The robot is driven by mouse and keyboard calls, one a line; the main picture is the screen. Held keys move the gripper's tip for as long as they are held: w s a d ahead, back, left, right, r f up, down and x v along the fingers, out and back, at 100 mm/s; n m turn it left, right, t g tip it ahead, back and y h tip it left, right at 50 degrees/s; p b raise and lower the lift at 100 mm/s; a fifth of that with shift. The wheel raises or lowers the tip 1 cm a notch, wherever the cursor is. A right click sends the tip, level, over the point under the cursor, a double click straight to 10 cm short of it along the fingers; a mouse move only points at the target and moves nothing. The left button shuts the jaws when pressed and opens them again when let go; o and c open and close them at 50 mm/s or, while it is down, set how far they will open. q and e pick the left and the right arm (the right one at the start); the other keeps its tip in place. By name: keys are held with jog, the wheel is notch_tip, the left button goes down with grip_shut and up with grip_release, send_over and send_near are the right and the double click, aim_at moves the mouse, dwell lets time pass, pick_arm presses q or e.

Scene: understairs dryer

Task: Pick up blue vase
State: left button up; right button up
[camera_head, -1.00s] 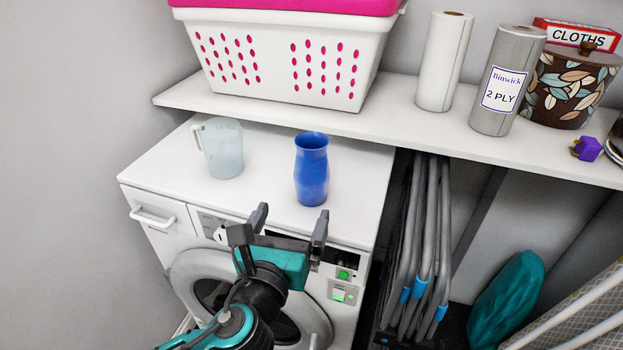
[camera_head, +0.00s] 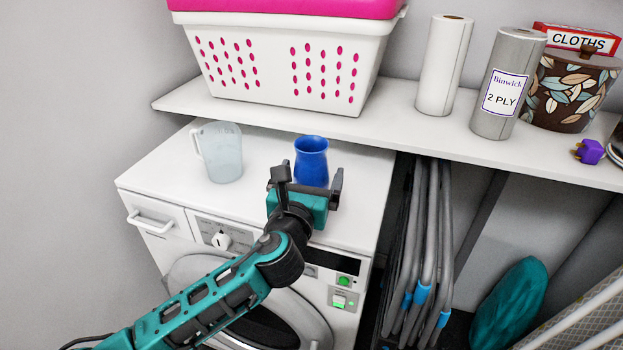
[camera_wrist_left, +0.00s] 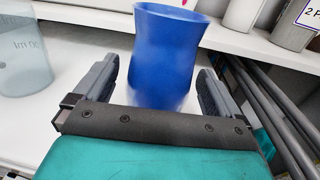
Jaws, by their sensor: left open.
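The blue vase (camera_head: 311,160) stands upright on the white top of the dryer (camera_head: 262,160). Its lower part is hidden behind my left gripper in the head view. My left gripper (camera_head: 310,172) is open, at the near side of the vase. In the left wrist view the vase (camera_wrist_left: 165,55) stands between and just ahead of the two open fingers (camera_wrist_left: 160,85), with a gap visible on each side. My right gripper is not in view.
A clear measuring jug (camera_head: 220,152) stands left of the vase. A shelf (camera_head: 390,125) behind holds a white basket (camera_head: 280,65), paper rolls (camera_head: 508,85) and a leaf-patterned pot (camera_head: 565,92). Folded grey frames (camera_head: 422,240) stand right of the dryer.

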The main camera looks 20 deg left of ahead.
pick_arm(q)
jog(key=shift+w, duration=0.4)
jog(key=c, duration=1.2)
jog(key=shift+r, duration=0.1)
jog(key=shift+c, duration=0.7)
